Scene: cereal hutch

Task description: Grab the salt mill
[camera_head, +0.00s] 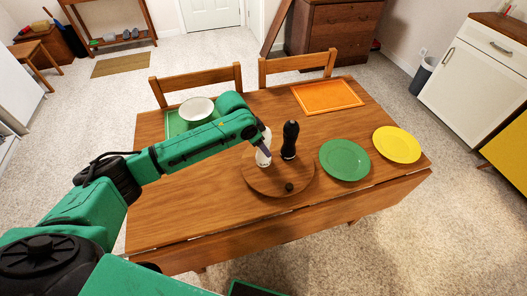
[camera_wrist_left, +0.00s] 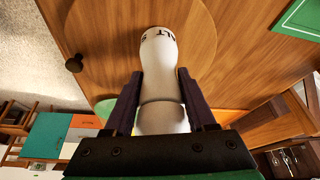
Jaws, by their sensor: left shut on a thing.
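The white salt mill (camera_head: 263,158) is upright over the round wooden board (camera_head: 264,187) on the table; I cannot tell whether its base touches the board. It shows in the left wrist view (camera_wrist_left: 160,62) with part of the dark word SALT readable. My left gripper (camera_wrist_left: 160,88) has its two dark fingers on either side of the mill and is shut on it. My right gripper is not in view.
A tall black mill (camera_head: 290,140) stands just right of the salt mill. The board has a small dark knob (camera_head: 289,187). A green plate (camera_head: 345,160), yellow plate (camera_head: 397,145), orange tray (camera_head: 327,97) and white bowl (camera_head: 196,109) are also on the table (camera_head: 190,215). The table's front left is clear.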

